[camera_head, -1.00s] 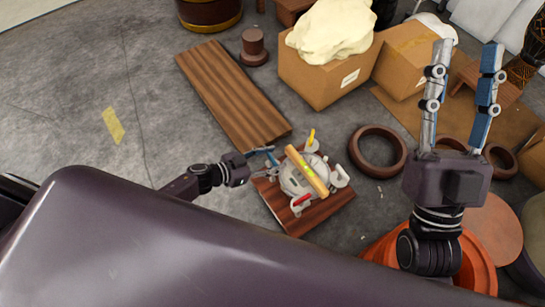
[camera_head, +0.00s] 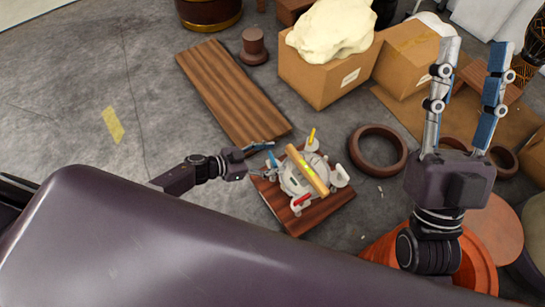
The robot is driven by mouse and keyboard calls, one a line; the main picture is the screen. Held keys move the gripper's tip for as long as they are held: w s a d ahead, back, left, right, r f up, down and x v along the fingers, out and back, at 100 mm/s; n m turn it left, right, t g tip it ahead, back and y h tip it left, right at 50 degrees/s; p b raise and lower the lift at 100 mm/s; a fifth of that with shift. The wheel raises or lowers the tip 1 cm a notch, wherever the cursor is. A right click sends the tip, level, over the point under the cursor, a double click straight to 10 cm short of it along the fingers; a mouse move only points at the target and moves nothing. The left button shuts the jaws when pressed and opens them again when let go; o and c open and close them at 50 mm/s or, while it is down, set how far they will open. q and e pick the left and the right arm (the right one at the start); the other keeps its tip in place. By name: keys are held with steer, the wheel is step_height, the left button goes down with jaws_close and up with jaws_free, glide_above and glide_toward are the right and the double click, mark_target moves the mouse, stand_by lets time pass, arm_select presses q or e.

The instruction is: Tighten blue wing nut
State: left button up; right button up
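The blue wing nut (camera_head: 271,159) is small and upright at the left side of a round pale clamp fixture (camera_head: 294,181). The fixture also carries a yellow wing nut (camera_head: 312,136) and a red wing nut (camera_head: 301,200), with a wooden bar (camera_head: 308,171) across it. My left gripper (camera_head: 268,159) comes in from the left, its fingers apart, one above and one below the blue wing nut in the picture. Whether they touch it is too small to tell. My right gripper (camera_head: 475,58) is open, empty and raised at the right, fingers pointing up the picture.
The fixture stands on a brown wooden board (camera_head: 325,215). A dark ring (camera_head: 377,147) lies to its right, and a ridged plank (camera_head: 230,95) behind it. Cardboard boxes (camera_head: 322,79) stand at the back. An orange bucket (camera_head: 477,262) is beneath my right arm. Floor at the left is clear.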

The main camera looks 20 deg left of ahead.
arm_select(q)
steer(key=shift+s+a+r, duration=0.1)
steer(key=shift+s+a, duration=0.3)
steer(key=v, duration=1.1)
steer(key=shift+r, duration=0.1)
